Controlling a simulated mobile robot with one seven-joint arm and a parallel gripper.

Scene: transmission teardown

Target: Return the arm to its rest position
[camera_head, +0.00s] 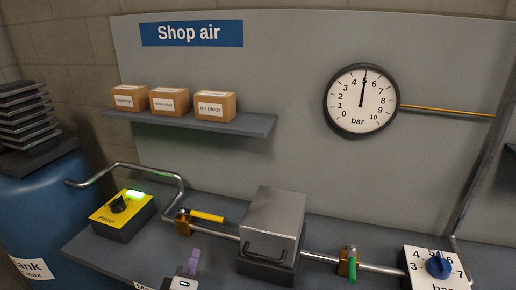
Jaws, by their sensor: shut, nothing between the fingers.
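My gripper and arm cannot be made out in the head view, so I cannot see their pose. The view faces a shop air bench (345,237) with a grey back panel (270,75).
The pipe carries a yellow-handled valve (205,216), a grey metal box (270,225) and a green-handled valve (351,265). A blue-knobbed dial (438,266) is at right. The gauge (361,101) reads about 5. A shelf (200,123) holds cartons.

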